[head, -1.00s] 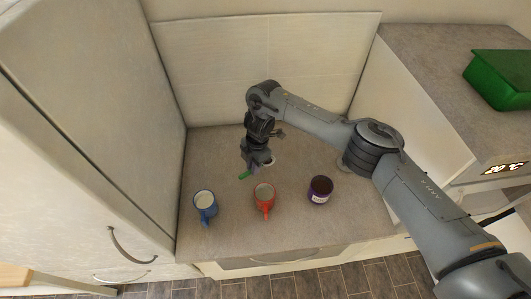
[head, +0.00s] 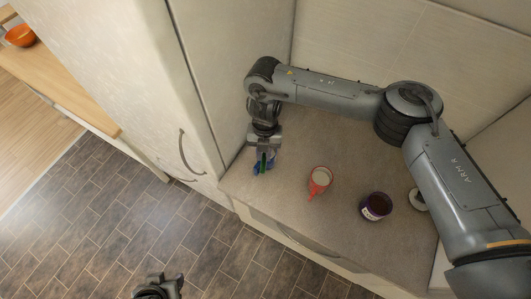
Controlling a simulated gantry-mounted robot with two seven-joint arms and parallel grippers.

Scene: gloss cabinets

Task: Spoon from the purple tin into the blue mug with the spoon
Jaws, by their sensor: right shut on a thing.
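The purple tin (head: 376,206) stands upright and open on the right, with dark contents. My left gripper (head: 160,288) is low over the floor at the bottom edge; its jaw state is unclear.
A pale round thing (head: 418,199) is partly behind my right arm. A tall cabinet (head: 190,95) borders the counter's left side. An orange bowl (head: 21,35) is far left.

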